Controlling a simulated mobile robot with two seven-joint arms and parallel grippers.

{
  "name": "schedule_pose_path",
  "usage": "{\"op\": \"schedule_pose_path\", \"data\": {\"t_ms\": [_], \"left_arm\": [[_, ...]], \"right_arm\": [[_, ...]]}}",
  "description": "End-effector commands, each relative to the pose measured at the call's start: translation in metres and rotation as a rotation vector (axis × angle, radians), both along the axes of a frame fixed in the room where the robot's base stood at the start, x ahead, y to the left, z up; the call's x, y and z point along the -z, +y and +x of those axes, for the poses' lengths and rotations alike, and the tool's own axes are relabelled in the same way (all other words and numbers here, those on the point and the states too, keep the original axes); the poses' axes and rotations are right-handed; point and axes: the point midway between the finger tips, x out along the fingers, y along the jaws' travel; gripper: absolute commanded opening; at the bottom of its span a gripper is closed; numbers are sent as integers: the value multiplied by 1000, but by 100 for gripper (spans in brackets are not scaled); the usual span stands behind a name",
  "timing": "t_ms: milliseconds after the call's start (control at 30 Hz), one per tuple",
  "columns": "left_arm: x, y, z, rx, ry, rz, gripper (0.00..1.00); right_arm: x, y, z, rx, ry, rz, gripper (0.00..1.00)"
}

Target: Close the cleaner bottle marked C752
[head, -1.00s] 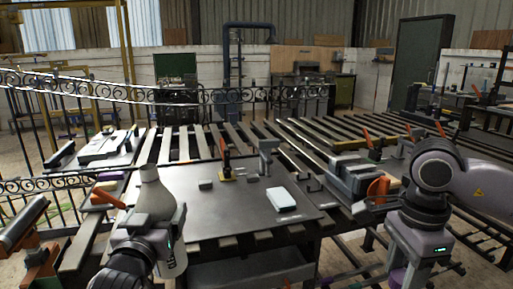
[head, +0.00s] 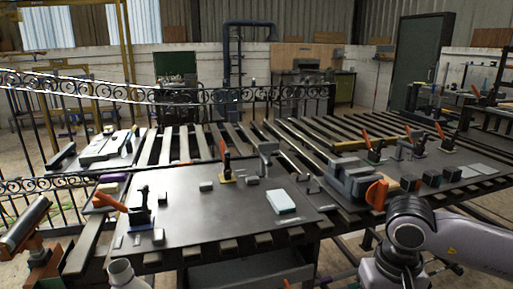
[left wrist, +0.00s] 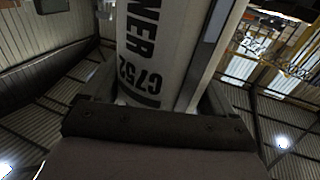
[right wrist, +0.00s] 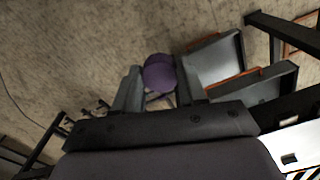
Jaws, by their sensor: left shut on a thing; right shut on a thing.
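The white cleaner bottle (head: 122,273) shows at the bottom left edge of the head view, its neck up and no cap on it; its lower part is out of the picture. In the left wrist view the bottle (left wrist: 160,45) carries the black print "NER C752". My left gripper (left wrist: 158,95) is shut on its body. My right gripper (right wrist: 158,88) is shut on a round purple cap (right wrist: 159,73), which shows between its fingers in the right wrist view. Neither gripper shows in the head view.
A dark worktop (head: 230,210) holds a pale blue-white block (head: 281,202), small blocks and orange-handled clamps (head: 140,215). A grey vise with an orange part (head: 377,193) stands at the right. A wrought-iron scroll gate (head: 60,85) is at the left. Floor lies below my right gripper.

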Motion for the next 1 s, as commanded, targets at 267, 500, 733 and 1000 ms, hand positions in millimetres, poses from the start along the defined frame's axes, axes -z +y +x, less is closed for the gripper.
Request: {"op": "schedule_pose_path", "data": {"t_ms": [267, 500, 733, 1000], "left_arm": [[-1, 0, -5, 2, -5, 1, 33], [-1, 0, -5, 2, -5, 1, 33], [-1, -2, -5, 12, -5, 2, 33], [-3, -34, -9, 157, -6, 6, 33]], "right_arm": [[2, 1, -1, -52, 0, 0, 13], [2, 1, -1, -50, 0, 0, 13], [2, 1, -1, -49, 0, 1, 13], [2, 1, -1, -48, 0, 1, 13]]}}
